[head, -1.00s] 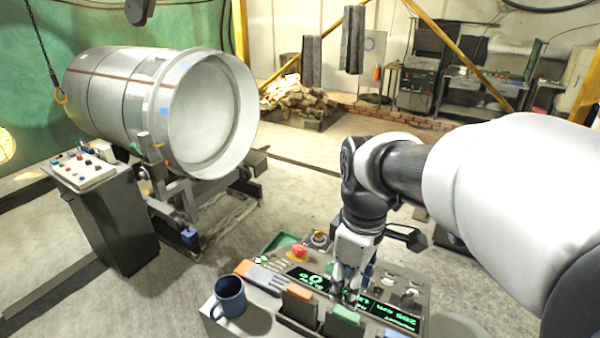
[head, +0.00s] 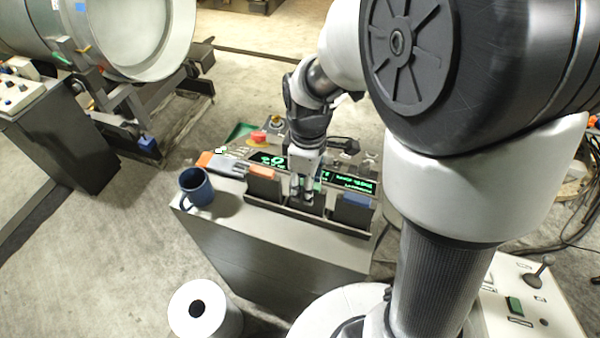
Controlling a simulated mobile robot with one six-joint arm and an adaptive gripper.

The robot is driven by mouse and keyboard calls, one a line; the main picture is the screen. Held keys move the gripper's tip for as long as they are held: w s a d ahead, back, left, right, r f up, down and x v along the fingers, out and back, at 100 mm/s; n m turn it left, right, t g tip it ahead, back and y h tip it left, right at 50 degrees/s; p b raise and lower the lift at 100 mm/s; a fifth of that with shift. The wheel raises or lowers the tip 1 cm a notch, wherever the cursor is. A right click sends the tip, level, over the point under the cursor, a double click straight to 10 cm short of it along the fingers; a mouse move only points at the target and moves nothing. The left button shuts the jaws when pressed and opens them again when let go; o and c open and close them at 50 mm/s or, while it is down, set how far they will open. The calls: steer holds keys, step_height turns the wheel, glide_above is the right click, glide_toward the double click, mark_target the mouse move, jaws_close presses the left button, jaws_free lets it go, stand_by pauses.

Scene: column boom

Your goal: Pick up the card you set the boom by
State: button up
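A dark card rack (head: 335,228) stands along the front edge of the grey console. An orange-topped card (head: 262,172) stands in its left part and a blue-topped card (head: 355,200) in its right part. My gripper (head: 302,198) points down into the middle of the rack, between these two cards. Its fingers hide whatever is in the middle slot, and no green card top shows there. I cannot tell whether the fingers hold a card. The pictures do not mark which card the boom was set by.
A blue mug (head: 196,188) stands left of the rack. Behind the rack are green-lit displays (head: 350,184) and a red button (head: 258,137). A white roll (head: 198,308) is at the lower front. Another panel with a joystick (head: 540,272) is at lower right.

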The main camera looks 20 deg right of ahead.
step_height(320, 180, down, 5)
steer(key=shift+d+r, duration=0.15)
steer(key=shift+r, duration=0.05)
jaws_close()
stand_by(0.4)
